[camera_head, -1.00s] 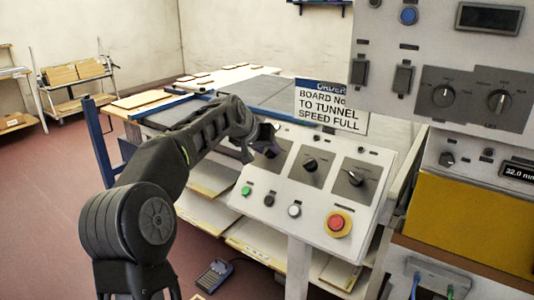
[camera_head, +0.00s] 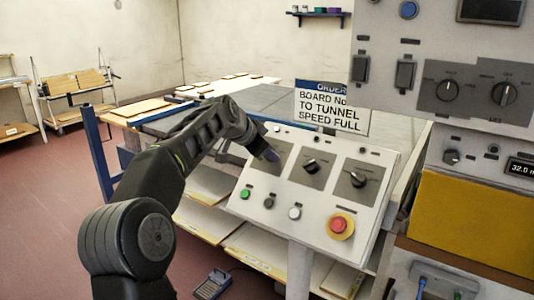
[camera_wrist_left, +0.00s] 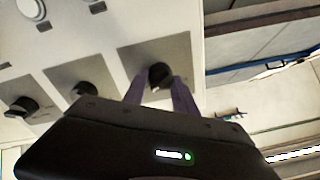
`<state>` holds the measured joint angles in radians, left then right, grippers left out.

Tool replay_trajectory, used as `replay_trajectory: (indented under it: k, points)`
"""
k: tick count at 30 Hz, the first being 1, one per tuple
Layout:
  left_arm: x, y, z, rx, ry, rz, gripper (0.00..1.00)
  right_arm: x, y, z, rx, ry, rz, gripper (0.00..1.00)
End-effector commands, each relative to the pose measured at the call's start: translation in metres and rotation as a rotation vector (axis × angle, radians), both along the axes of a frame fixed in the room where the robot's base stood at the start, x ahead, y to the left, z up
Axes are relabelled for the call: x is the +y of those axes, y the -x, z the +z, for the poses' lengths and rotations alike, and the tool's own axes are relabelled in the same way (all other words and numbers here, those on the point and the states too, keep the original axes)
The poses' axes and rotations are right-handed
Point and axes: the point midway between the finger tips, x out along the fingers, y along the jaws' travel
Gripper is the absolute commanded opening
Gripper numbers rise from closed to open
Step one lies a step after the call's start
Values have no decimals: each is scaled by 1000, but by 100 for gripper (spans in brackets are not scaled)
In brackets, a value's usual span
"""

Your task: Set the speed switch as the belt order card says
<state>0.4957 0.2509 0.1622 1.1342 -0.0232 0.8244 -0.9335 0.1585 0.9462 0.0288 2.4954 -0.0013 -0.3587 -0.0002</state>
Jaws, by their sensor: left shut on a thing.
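The order card (camera_head: 333,107) stands behind the sloped control panel and reads "BOARD No.", "TO TUNNEL", "SPEED FULL". The panel (camera_head: 317,212) has three black rotary switches on grey plates: a left one at my gripper, a middle one (camera_head: 311,166) and a right one (camera_head: 357,178). My left gripper (camera_head: 270,154) reaches the left switch and mostly hides it in the head view. In the left wrist view that left switch (camera_wrist_left: 159,75) sits between the two purple fingers, which are shut on it. Switch labels are too small to read. My right gripper is out of view.
Below the switches are a green button (camera_head: 245,193), a white button (camera_head: 295,213) and a red emergency stop button (camera_head: 340,225) on yellow. An upright cabinet (camera_head: 465,110) with more knobs stands close on the right. A foot pedal (camera_head: 212,284) lies on the floor.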

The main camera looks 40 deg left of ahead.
Motion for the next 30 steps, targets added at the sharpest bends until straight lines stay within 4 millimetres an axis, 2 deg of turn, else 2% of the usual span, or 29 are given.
replay_trajectory:
  k: [15, 16, 23, 30]
  points:
    - [0, 0, -1, 3, -18, -19, 0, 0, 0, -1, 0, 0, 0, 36]
    - [0, 0, -1, 3, -19, -18, 36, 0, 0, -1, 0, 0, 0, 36]
    - [0, 0, -1, 2, -18, -18, 55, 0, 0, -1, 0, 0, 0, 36]
    - [0, 0, 0, 1, -18, -18, 55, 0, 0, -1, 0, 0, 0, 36]
